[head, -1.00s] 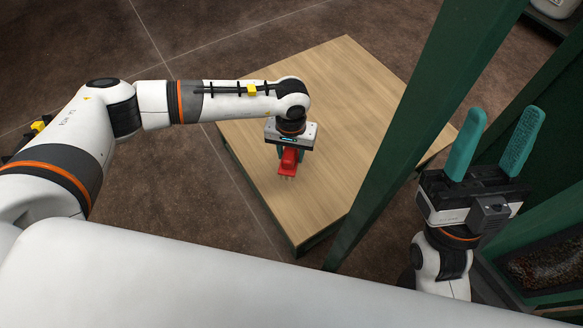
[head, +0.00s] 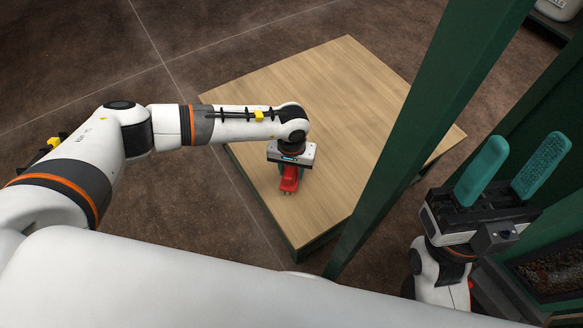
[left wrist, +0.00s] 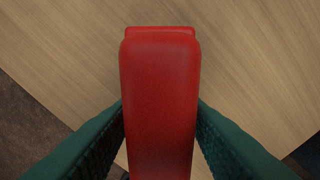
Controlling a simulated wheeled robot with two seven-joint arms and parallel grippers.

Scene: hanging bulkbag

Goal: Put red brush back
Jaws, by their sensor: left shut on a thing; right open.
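The red brush (head: 289,178) is in my left gripper (head: 289,172), over the near left part of the wooden table (head: 340,110). In the left wrist view the red brush (left wrist: 160,95) stands between the two teal fingers, which press on its sides, with wood grain behind it. I cannot tell whether the brush touches the table top. My right gripper (head: 513,170) is at the right, its two teal fingers pointing up and wide apart, with nothing between them.
A green post (head: 420,130) rises between the table and my right gripper. More green frame stands at the right, with a dark bin of granular material (head: 550,272) at the lower right. Most of the table top is bare.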

